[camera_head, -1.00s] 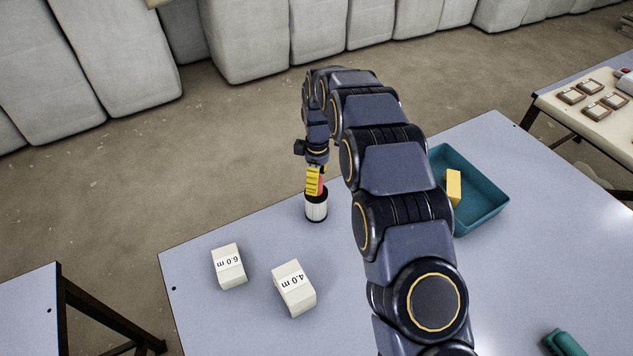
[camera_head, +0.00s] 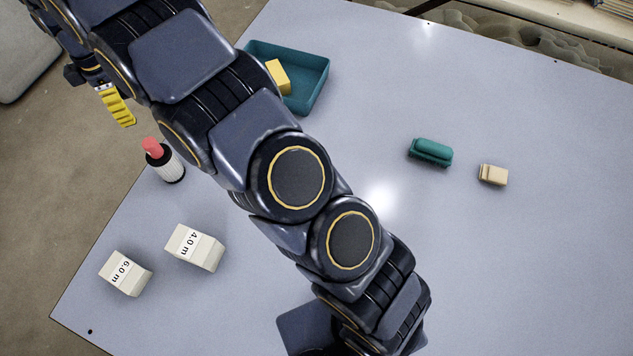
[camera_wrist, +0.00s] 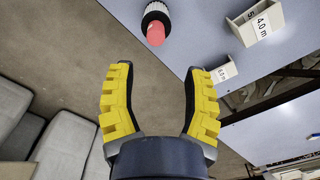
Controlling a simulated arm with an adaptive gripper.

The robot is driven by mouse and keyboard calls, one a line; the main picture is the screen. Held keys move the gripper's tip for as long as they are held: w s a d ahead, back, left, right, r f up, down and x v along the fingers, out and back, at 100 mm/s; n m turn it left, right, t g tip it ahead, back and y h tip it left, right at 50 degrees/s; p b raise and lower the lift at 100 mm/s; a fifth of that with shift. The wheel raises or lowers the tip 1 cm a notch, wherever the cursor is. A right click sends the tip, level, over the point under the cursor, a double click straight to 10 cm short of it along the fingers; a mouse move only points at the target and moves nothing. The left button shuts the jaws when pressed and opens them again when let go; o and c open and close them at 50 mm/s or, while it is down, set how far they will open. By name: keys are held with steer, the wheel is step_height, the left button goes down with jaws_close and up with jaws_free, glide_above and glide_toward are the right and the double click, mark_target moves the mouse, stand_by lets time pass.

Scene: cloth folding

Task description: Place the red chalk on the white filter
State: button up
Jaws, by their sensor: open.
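The red chalk (camera_head: 152,147) sits on top of the white filter (camera_head: 163,168), a white cylinder with black ends standing near the table's left edge. In the wrist view the red chalk (camera_wrist: 155,34) and the white filter (camera_wrist: 157,9) show at the top, beyond the fingertips. My gripper (camera_wrist: 160,75) has its yellow fingers spread wide with nothing between them. In the head view my gripper (camera_head: 116,105) is up and to the left of the filter, apart from the chalk.
Two white blocks (camera_head: 195,247) (camera_head: 125,273) marked 4.0 m and 6.0 m stand in front of the filter. A teal tray (camera_head: 318,80) holds a yellow block (camera_head: 278,76). A teal object (camera_head: 431,152) and a beige block (camera_head: 493,174) lie to the right, with clear table around them.

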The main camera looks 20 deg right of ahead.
steer(key=s+d+r+m, duration=0.8)
steer(key=s+d, duration=0.4)
steer(key=d, duration=0.2)
steer(key=s+d+m, duration=0.4)
steer(key=s+m, duration=0.1)
steer(key=s, duration=0.6)
steer(key=s+d+m+g, duration=0.1)
steer(key=s+d+m, duration=0.3)
steer(key=s, duration=0.7)
steer(key=shift+d+f+m, duration=0.2)
steer(key=shift+d+m, duration=0.2)
steer(key=shift+d, duration=0.25)
